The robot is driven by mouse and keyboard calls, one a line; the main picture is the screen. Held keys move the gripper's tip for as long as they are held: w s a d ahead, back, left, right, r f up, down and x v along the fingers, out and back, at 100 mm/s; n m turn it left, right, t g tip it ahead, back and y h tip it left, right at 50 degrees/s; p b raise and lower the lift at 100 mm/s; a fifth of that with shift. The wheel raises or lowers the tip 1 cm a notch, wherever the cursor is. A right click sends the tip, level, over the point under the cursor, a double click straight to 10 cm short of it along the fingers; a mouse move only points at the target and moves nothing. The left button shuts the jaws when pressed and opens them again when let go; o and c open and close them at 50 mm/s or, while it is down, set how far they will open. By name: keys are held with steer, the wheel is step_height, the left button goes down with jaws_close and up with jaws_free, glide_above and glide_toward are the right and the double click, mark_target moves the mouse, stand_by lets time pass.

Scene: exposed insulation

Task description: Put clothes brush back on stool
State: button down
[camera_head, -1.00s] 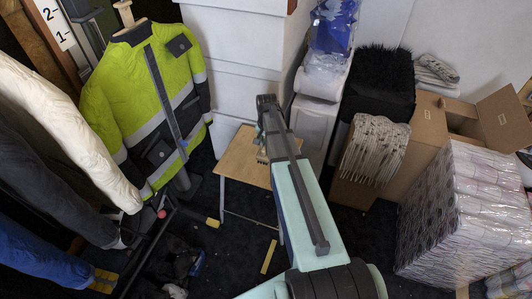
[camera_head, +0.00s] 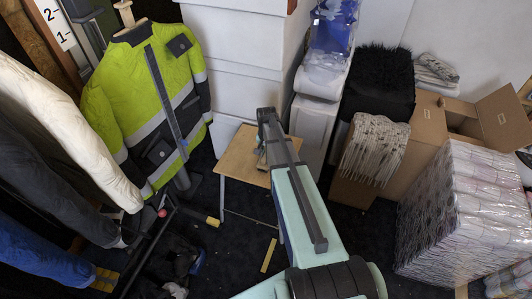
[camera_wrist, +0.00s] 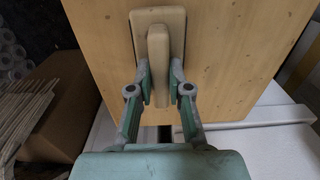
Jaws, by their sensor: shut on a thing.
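The clothes brush (camera_wrist: 160,17) has a pale wooden back with a raised grip along its middle. In the wrist view my gripper (camera_wrist: 160,76) is closed around that grip, one finger on each side. The stool (camera_wrist: 225,50) has a light wooden top, which lies directly behind the brush in this view. In the head view the stool (camera_head: 237,158) stands near the centre on thin metal legs. My arm covers its right part and most of the brush. I cannot tell whether the brush touches the stool top or is held just above it.
A yellow safety jacket (camera_head: 135,95) hangs left of the stool. White drawers (camera_head: 235,80) stand behind it. A cardboard box (camera_head: 490,120) and a wrapped stack (camera_head: 465,215) are at the right. Yellow pieces (camera_head: 269,256) lie on the dark floor. The stool top's left part is clear.

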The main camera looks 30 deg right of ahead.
steer(key=shift+f, duration=0.3)
steer(key=c, duration=1.1)
jaws_free()
steer(key=shift+r, duration=0.1)
step_height(320, 180, up, 12)
steer(key=r+b, duration=0.1)
steer(key=s+a+f, duration=0.2)
steer(key=s+f, duration=0.1)
steer(key=f, duration=0.1)
steer(key=s+a+f+n+g, duration=0.1)
steer(key=s+a+f, duration=0.1)
steer(key=s+f, duration=0.1)
steer(key=s+a+f+n+g, duration=0.1)
steer(key=s+a+f, duration=0.2)
steer(key=f, duration=0.2)
steer(key=shift+a+f, duration=0.1)
steer(key=shift+f, duration=0.1)
steer(key=s+a+f+n+g, duration=0.1)
steer(key=s+a+f, duration=0.3)
steer(key=s, duration=0.8)
steer(key=s+a+f+n+g, duration=0.2)
steer(key=s+a+f+n, duration=0.2)
steer(key=s+f, duration=0.3)
steer(key=s+a+f+n+g, duration=0.2)
steer(key=s+a+f, duration=0.2)
steer(key=s, duration=1.3)
steer(key=shift+s+f, duration=0.25)
steer(key=shift+f, duration=0.65)
